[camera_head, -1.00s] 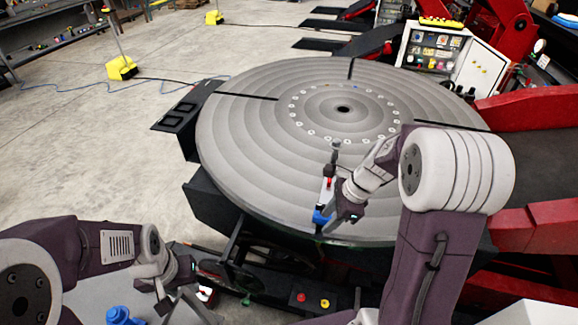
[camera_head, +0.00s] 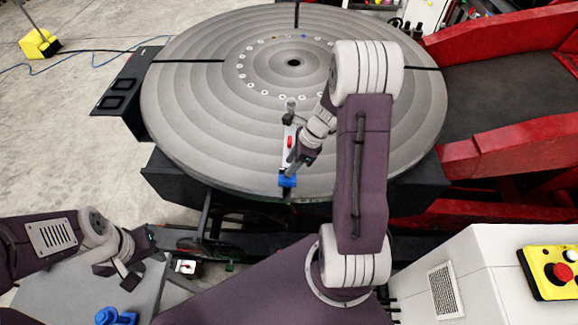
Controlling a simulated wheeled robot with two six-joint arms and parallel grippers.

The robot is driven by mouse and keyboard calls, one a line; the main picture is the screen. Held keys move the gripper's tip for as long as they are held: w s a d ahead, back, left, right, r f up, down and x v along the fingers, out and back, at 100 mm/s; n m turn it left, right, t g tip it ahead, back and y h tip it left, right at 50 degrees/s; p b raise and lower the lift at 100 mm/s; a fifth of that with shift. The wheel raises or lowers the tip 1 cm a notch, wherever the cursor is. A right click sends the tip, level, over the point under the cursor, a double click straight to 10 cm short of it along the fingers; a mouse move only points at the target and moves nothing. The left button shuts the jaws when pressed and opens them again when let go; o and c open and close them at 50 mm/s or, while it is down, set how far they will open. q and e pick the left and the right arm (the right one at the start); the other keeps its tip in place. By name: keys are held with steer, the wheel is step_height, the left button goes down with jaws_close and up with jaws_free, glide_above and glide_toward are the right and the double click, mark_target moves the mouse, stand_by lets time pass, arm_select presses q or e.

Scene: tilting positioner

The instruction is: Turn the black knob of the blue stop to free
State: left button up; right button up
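The blue stop (camera_head: 287,181) sits at the near rim of the large round grey turntable (camera_head: 200,110). A pale bar with a red part (camera_head: 290,141) and a grey upright post (camera_head: 291,104) runs inward from it. My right gripper (camera_head: 296,168) is beside the bar, close above the blue stop. Whether it touches is unclear, and its fingers are too small to read. The black knob cannot be made out; the dark gripper covers that area. My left gripper (camera_head: 146,243) is at lower left, away from the stop, with its fingers unclear.
Another blue part (camera_head: 115,316) is on a grey surface at bottom left. A white cabinet with a yellow box and red button (camera_head: 562,272) stands at lower right. Red machine frames (camera_head: 505,150) flank the turntable on the right. Open floor lies left.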

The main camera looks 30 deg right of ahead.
steer(key=shift+x, duration=0.8)
steer(key=shift+s+a, duration=0.1)
jaws_close()
